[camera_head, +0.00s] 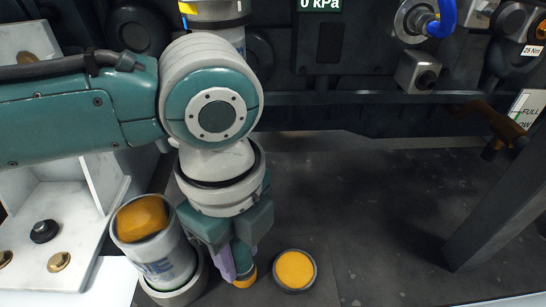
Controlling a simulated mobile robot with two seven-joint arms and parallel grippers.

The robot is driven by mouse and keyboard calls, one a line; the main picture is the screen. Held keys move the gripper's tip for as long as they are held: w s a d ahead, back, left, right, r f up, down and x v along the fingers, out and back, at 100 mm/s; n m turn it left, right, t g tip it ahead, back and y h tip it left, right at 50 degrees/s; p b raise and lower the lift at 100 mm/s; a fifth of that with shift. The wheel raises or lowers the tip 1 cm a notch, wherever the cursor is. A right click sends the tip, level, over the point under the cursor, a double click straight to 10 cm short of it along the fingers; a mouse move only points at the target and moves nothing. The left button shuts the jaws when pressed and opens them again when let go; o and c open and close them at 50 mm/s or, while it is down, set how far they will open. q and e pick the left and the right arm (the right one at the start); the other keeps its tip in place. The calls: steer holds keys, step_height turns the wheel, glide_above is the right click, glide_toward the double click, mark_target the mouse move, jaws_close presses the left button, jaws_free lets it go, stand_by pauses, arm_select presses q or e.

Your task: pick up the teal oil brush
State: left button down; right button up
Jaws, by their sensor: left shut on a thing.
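My left gripper (236,256) points down over the dark bench, with pale purple fingers below its teal body. It is shut on the teal oil brush (243,258), whose teal part shows between the fingers. A yellow-orange end (245,279) shows just under the brush, close to the bench surface. Much of the brush is hidden by the fingers and gripper body. My right gripper is not in view.
A grey lettered canister (168,258) with an orange top stands left of the gripper. A round grey dish (294,270) with a yellow face lies just right. A white bracket (60,215) stands at left. A dark post (500,190) rises at right. The bench between is clear.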

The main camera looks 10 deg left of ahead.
arm_select(q)
step_height(320, 180, up, 20)
steer(key=p, duration=1.5)
steer(key=c, duration=1.1)
jaws_free()
jaws_close()
